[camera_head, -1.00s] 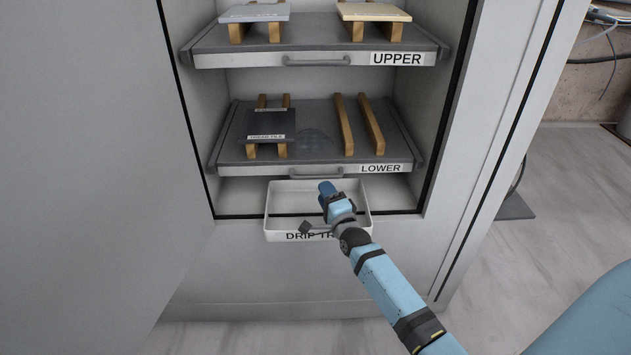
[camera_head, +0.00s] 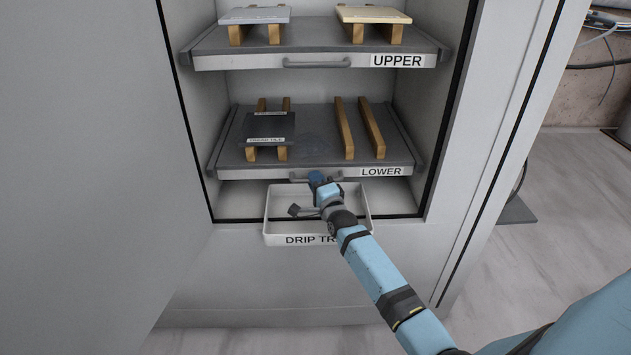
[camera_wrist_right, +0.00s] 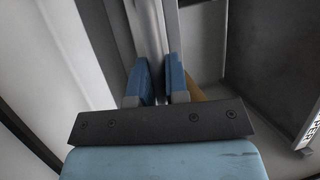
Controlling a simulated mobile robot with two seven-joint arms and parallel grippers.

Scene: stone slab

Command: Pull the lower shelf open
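The lower shelf (camera_head: 232,174) is a grey pull-out tray with a white front labelled LOWER, inside the open cabinet. Its grey bar handle (camera_head: 299,179) is at the middle of the front, partly hidden by my right gripper (camera_head: 317,181). The blue fingertips are at the handle; whether they touch it I cannot tell. My left gripper is not in view.
A white drip tray (camera_head: 275,239) sits below the lower shelf, under my right gripper. The upper shelf (camera_head: 230,62) is above. A dark tile (camera_head: 268,128) lies on wooden bars on the lower shelf. A large pale panel (camera_head: 80,170) fills the left side.

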